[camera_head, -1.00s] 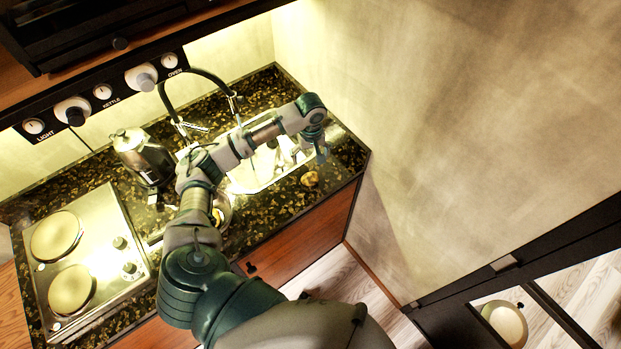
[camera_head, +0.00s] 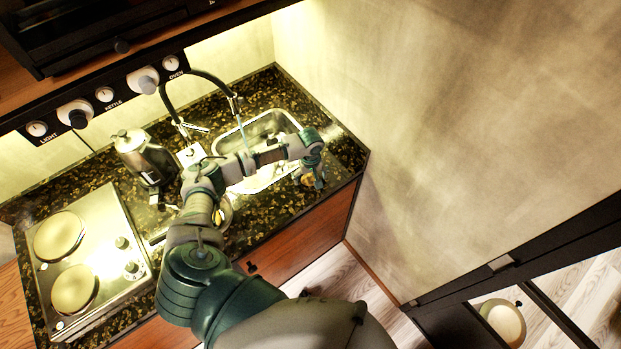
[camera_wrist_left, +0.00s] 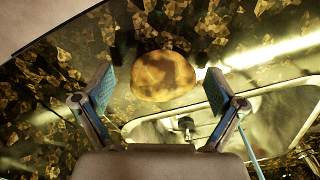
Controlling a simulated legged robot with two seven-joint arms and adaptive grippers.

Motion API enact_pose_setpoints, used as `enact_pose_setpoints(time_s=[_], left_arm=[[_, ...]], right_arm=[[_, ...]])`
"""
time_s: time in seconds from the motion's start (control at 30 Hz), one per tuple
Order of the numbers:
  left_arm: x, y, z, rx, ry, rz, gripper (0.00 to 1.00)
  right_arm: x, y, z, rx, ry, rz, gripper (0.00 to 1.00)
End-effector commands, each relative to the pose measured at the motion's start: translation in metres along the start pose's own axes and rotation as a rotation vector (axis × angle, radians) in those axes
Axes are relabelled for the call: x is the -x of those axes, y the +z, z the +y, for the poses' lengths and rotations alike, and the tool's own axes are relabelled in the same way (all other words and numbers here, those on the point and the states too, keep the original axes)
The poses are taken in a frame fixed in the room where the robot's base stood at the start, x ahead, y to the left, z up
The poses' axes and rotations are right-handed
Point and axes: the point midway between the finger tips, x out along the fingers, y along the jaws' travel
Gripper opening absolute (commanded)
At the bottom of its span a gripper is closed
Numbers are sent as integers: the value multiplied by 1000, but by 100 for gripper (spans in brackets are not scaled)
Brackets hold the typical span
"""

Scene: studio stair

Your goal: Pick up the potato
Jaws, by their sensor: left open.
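The potato (camera_wrist_left: 163,76) is a rounded yellow-brown lump on the dark speckled counter beside the sink. In the left wrist view it sits ahead of and between the two spread fingers of my left gripper (camera_wrist_left: 166,98), with gaps on both sides. In the head view the potato (camera_head: 308,180) is mostly hidden behind my left gripper (camera_head: 319,182), which hangs over it at the counter's right part. The left gripper is open and empty. My right gripper is not seen.
The metal sink (camera_head: 262,127) with a black faucet (camera_head: 183,79) lies behind my left arm. A kettle (camera_head: 143,157) and a two-plate hob (camera_head: 88,262) stand to the left. A bare wall (camera_head: 450,130) bounds the right side. A pan (camera_head: 222,215) is partly hidden by my arm.

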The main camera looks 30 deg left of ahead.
Motion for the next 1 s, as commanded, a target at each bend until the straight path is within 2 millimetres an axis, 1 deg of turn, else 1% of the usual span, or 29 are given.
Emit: enact_pose_setpoints(time_s=[0.07,0.1,0.17,0.2,0.27,0.3,0.37,0.73,0.87,1.0], left_arm=[[0,0,0,0,0,0,95],[0,0,0,0,0,0,92],[0,0,0,0,0,0,77],[0,0,0,0,0,0,67],[0,0,0,0,0,0,52],[0,0,0,0,0,0,42],[0,0,0,0,0,0,27],[4,0,0,0,0,0,27],[14,0,0,1,1,1,27],[33,-1,0,1,2,1,27]], right_arm=[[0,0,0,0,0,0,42],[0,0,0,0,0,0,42],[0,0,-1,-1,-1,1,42],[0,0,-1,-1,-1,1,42],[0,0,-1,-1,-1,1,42],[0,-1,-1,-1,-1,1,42],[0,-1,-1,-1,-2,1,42],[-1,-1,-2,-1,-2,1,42],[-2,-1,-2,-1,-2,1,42],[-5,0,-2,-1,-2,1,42]])
